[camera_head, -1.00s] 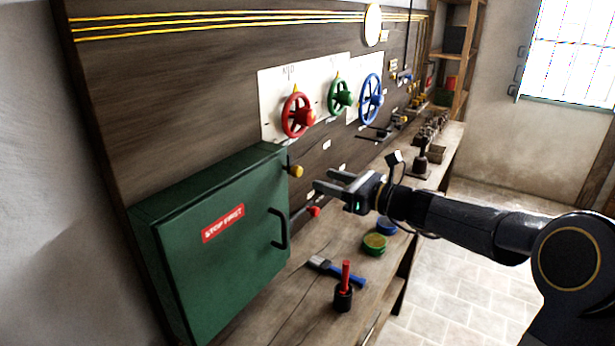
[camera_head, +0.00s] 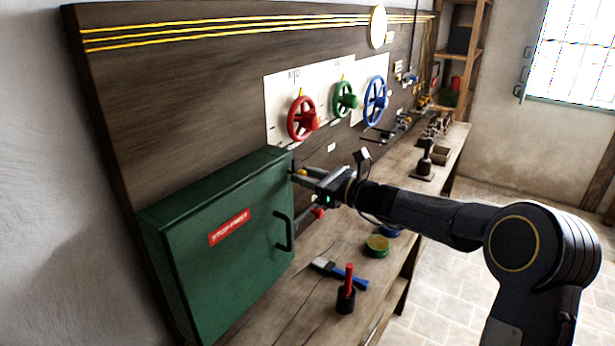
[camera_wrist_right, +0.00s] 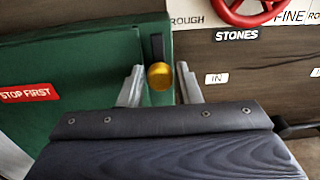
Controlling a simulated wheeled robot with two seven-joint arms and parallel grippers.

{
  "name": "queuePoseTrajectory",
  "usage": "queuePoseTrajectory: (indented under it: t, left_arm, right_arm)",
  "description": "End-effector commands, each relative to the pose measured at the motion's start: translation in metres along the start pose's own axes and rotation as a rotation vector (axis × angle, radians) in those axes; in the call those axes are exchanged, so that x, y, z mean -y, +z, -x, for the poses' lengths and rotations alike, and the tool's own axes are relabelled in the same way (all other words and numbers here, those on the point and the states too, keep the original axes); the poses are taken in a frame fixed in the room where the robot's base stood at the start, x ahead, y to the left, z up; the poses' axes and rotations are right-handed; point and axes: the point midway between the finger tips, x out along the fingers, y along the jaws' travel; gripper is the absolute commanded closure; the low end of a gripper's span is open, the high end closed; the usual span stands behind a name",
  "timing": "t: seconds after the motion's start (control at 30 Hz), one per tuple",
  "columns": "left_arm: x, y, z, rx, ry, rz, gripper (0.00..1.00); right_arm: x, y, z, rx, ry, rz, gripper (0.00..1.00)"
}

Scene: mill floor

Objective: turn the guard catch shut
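The guard is a green box (camera_head: 205,255) with a red "STOP FIRST" label and a black handle; its door looks closed. The catch is a yellow knob with a dark upright strip (camera_wrist_right: 157,46) above it, at the box's right edge. In the right wrist view the yellow knob (camera_wrist_right: 160,76) sits between the fingers of my right gripper (camera_wrist_right: 160,86), with a small gap on each side. In the head view my right gripper (camera_head: 300,178) is at the box's upper right edge and mostly hides the knob. My left gripper is not in view.
Red (camera_head: 302,119), green (camera_head: 345,100) and blue (camera_head: 375,101) handwheels are on the board to the right. A red-knobbed lever (camera_head: 319,213) is below my gripper. A brush (camera_head: 340,273), a red-handled tool (camera_head: 346,292) and a green-yellow tin (camera_head: 377,245) are on the bench.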

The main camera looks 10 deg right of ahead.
Motion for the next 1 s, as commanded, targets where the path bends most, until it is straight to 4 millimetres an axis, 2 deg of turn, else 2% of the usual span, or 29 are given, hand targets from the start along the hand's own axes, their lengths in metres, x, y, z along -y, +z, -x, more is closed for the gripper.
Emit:
queuePoseTrajectory:
  t: [0.03, 0.2, 0.57, 1.0]
  left_arm:
    - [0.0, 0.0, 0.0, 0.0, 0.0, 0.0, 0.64]
    - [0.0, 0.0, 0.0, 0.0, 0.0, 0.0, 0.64]
    - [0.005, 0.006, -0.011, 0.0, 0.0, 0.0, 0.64]
    - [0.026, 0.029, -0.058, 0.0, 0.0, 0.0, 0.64]
  right_arm:
    - [0.0, 0.0, 0.0, 0.0, 0.0, 0.0, 0.76]
    - [0.0, 0.0, 0.0, 0.0, 0.0, 0.0, 0.97]
    - [0.0, -0.003, 0.0, 0.002, 0.0, 0.065, 0.98]
    - [-0.001, -0.006, 0.001, 0.003, -0.001, 0.416, 0.98]
